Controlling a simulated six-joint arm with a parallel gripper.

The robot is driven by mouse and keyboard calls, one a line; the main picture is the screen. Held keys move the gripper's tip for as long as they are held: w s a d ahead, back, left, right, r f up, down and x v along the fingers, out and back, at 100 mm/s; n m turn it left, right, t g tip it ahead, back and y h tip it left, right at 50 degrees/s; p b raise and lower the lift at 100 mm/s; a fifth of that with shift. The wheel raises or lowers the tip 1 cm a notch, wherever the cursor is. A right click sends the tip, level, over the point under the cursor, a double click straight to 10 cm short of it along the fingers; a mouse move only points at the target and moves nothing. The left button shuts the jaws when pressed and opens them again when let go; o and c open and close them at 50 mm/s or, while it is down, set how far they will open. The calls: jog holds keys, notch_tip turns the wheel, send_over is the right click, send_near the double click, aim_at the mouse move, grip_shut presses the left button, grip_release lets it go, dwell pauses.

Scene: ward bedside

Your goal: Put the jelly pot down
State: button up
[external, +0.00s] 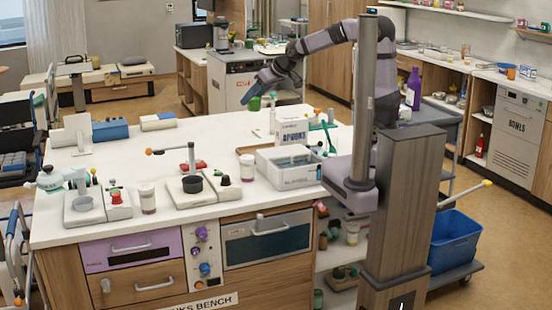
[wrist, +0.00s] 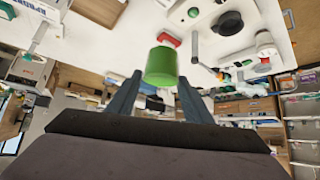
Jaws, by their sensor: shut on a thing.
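A small green pot, which I take to be the jelly pot (external: 254,103), is at the tip of my gripper (external: 261,92) in the external view. It appears held in the air above the back part of the white bench top (external: 215,145). In the wrist view the green pot (wrist: 161,66) sits between the ends of the two dark fingers of my gripper (wrist: 158,88), which are shut on it. Its far side is hidden in the wrist view. No label can be read on it.
A white box (external: 292,130) and a white tray-like bin (external: 288,168) stand at the right of the bench. A hotplate with a dark pan (external: 192,184), a lidded jar (external: 247,167) and scales (external: 84,203) line the front. The bench's middle is largely clear.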

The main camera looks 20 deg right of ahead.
jog(key=w+d+r+m+t+h+b, duration=0.1)
jog(key=w+d+m+h+b, duration=0.3)
jog(key=w+d, duration=1.55)
jog(key=w+d+f+m+b, duration=0.1)
jog(key=w+d+b, duration=0.15)
jog(key=d, duration=1.05)
jog(key=w+d+f+m+b, duration=0.1)
jog(key=w+d+b, duration=0.15)
jog(key=d, duration=1.05)
jog(key=shift+h, duration=0.4)
notch_tip(320, 180, down, 28)
jog(key=shift+d+r+p, duration=0.1)
jog(key=shift+p, duration=0.3)
jog(key=shift+w+f, duration=0.1)
jog(key=shift+f, duration=0.1)
jog(key=o, duration=1.2)
jog(key=shift+r, duration=0.1)
